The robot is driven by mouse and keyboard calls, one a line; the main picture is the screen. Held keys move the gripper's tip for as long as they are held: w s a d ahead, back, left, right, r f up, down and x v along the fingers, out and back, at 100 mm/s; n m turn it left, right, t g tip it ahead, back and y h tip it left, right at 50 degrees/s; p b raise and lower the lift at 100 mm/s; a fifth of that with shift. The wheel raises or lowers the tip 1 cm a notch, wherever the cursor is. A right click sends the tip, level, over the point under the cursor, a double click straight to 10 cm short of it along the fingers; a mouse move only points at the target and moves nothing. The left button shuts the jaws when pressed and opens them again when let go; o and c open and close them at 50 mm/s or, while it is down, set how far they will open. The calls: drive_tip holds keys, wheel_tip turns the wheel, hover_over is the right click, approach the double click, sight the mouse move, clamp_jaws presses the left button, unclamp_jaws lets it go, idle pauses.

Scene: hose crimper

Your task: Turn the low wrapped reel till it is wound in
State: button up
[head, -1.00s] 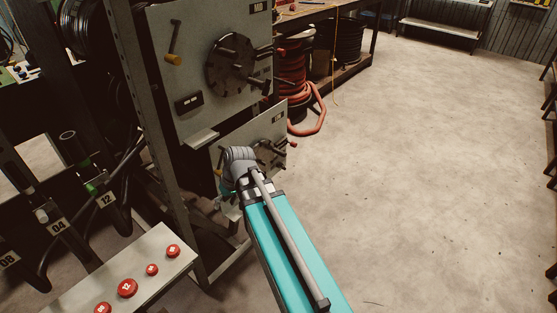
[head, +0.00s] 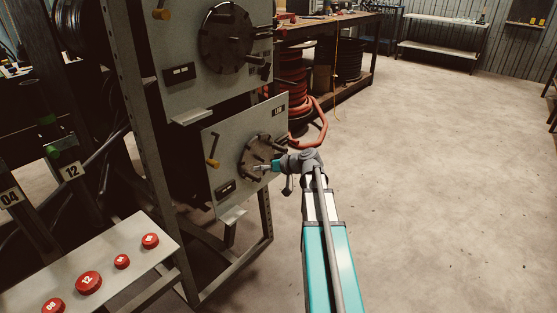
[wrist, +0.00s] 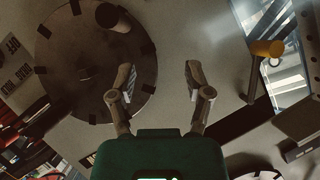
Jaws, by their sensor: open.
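The low reel's dark round disc (head: 256,151) sits on the lower grey panel (head: 222,130), with short pegs standing out from its face. In the wrist view the disc (wrist: 75,55) fills the upper left, with dark patches around its rim and a stubby peg (wrist: 112,17) near its upper right edge. My gripper (head: 258,168) is in front of the disc in the head view. In the wrist view my gripper (wrist: 160,72) has its fingers apart with bare panel between them. A yellow-knobbed lever (head: 212,152) is left of the disc; it also shows in the wrist view (wrist: 266,48).
An upper panel with a similar disc (head: 226,38) is above. A slanted console (head: 110,265) with red buttons stands front left. The steel rack post (head: 150,140) is left of the panels. A red hose (head: 320,128) loops behind the lower panel. The floor to the right is clear.

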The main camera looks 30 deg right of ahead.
sight(274, 146)
drive_tip(key=d+f+m+t+h+b, duration=0.1)
drive_tip(key=d+t+b, duration=0.5)
drive_tip(key=d, duration=1.2)
drive_tip(key=f+b, duration=0.1)
drive_tip(key=b, duration=0.1)
drive_tip(key=shift+d+f+m+h+b, duration=0.25)
drive_tip(key=shift+f+m+h+b, duration=0.05)
drive_tip(key=shift+h, duration=0.1)
drive_tip(key=x, duration=1.3)
drive_tip(key=shift+w+a, duration=0.1)
drive_tip(key=shift+w, duration=0.25)
clamp_jaws()
